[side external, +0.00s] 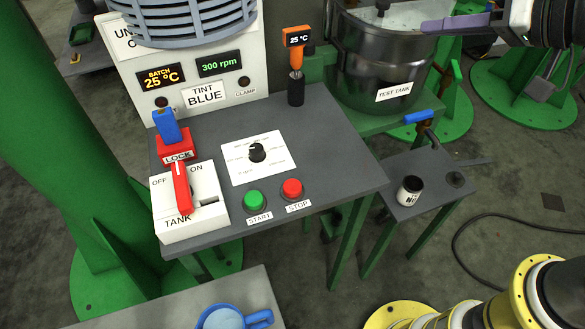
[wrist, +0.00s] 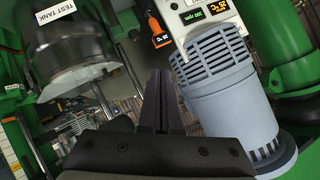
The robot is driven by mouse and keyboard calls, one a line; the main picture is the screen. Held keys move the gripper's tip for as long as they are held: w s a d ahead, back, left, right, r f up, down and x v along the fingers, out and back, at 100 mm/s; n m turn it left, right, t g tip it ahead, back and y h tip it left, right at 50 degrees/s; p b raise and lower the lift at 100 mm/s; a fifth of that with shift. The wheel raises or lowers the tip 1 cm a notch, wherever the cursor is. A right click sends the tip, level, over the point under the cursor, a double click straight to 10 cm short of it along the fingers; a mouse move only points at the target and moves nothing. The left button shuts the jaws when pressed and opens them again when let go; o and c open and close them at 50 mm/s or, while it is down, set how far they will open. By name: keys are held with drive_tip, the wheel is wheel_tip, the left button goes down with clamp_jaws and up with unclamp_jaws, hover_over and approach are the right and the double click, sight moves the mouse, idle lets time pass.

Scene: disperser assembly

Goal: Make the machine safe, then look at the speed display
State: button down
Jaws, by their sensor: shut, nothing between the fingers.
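The speed display (side external: 220,64) is lit and reads 300 rpm in green on the white machine panel. It also shows, small and tilted, in the wrist view (wrist: 192,16). A tank switch with a red lever (side external: 181,187) sits on a white box marked OFF and ON; I cannot tell its position for sure. Behind it a blue piece (side external: 166,127) stands in a red holder labelled LOCK (side external: 179,145). The green START button (side external: 254,200) and red STOP button (side external: 292,189) are on the grey bench. My gripper (side external: 424,28) is shut and empty near the test tank; its dark fingers fill the middle of the wrist view (wrist: 158,85).
The test tank (side external: 383,72) stands right of the bench. An orange thermometer (side external: 297,45) stands at the bench's back edge. A cup (side external: 410,190) is on the small side table, and a blue mug (side external: 222,318) is in front.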

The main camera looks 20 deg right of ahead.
drive_tip(key=w+a+f, duration=0.3)
drive_tip(key=w+a, duration=0.1)
drive_tip(key=a, duration=0.1)
drive_tip(key=g, duration=0.4)
hover_over(297, 190)
wheel_tip(297, 190, down, 15)
drive_tip(key=shift+r+n+y, duration=0.2)
drive_tip(key=shift+n+y, duration=0.1)
drive_tip(key=shift+f, duration=0.15)
drive_tip(key=shift+f, duration=4.25)
drive_tip(key=shift+f, duration=0.2)
drive_tip(key=shift+f, duration=0.2)
